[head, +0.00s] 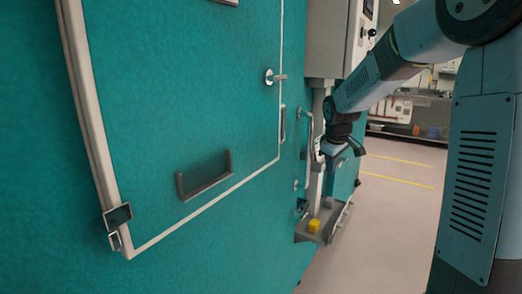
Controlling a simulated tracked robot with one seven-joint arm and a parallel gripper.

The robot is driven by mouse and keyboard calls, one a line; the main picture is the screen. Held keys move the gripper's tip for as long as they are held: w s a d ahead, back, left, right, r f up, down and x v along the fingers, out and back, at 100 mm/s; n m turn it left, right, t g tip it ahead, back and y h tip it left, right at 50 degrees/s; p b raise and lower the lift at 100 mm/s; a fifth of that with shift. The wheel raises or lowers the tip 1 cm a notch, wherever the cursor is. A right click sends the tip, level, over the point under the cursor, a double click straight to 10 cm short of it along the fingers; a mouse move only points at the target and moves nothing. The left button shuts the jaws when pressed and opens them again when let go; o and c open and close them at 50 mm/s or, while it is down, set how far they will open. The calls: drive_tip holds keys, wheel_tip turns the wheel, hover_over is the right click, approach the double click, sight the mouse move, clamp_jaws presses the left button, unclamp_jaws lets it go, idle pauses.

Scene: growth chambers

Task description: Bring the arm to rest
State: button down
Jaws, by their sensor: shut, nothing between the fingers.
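My arm reaches in from the upper right and bends down in front of a grey post beside the teal chamber wall. My gripper (337,156) hangs at its end, near a vertical handle (303,140). It is small and partly dark in this view, and it looks shut with nothing held. I cannot tell whether it touches the post or the handle.
A teal door (190,90) with a latch knob (273,77) and a grey bracket (204,176) fills the left. Below my gripper, a small shelf (306,237) holds a yellow block (314,226). Clear floor (385,220) with yellow lines lies to the right.

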drive_tip(key=s+r+m, duration=0.2)
drive_tip(key=s+r, duration=0.2)
drive_tip(key=s, duration=0.4)
drive_tip(key=s+r+m, duration=0.2)
drive_tip(key=s+r, duration=0.2)
drive_tip(key=s, duration=0.4)
drive_tip(key=s+m+t, duration=0.1)
drive_tip(key=s+m, duration=0.3)
drive_tip(key=s, duration=1.4)
drive_tip(key=shift+t+y, duration=0.3)
drive_tip(key=shift+t, duration=0.1)
